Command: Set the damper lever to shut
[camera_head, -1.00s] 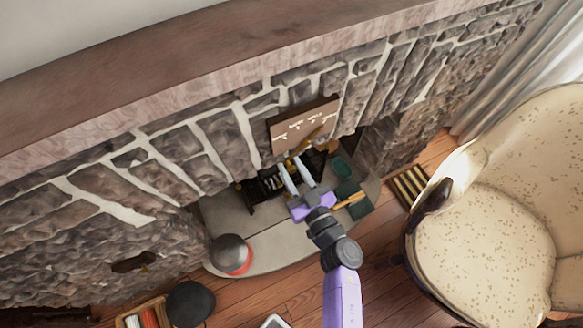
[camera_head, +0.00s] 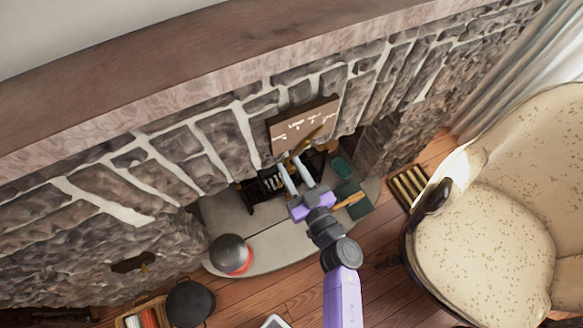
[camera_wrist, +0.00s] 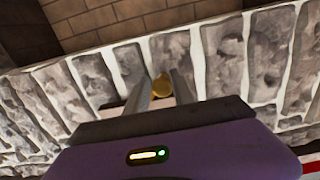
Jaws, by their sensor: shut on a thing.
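The damper lever (camera_head: 303,146) is a brass bar that slants in front of a brown plaque on the stone fireplace, in the head view. Its lower end is at my gripper (camera_head: 292,163). In the wrist view, a round brass knob (camera_wrist: 162,86) sits between the fingertips of my gripper (camera_wrist: 161,88). My gripper is shut on the lever's end. The plaque (camera_head: 302,122) carries pale markings too small to read. Which marking the lever points at cannot be told.
A black grate (camera_head: 263,188) stands under my gripper. A grey dome with a red band (camera_head: 231,254) is on the hearth (camera_head: 270,238). Green items (camera_head: 352,196) lie right of my gripper. A speckled armchair (camera_head: 490,235) fills the right side.

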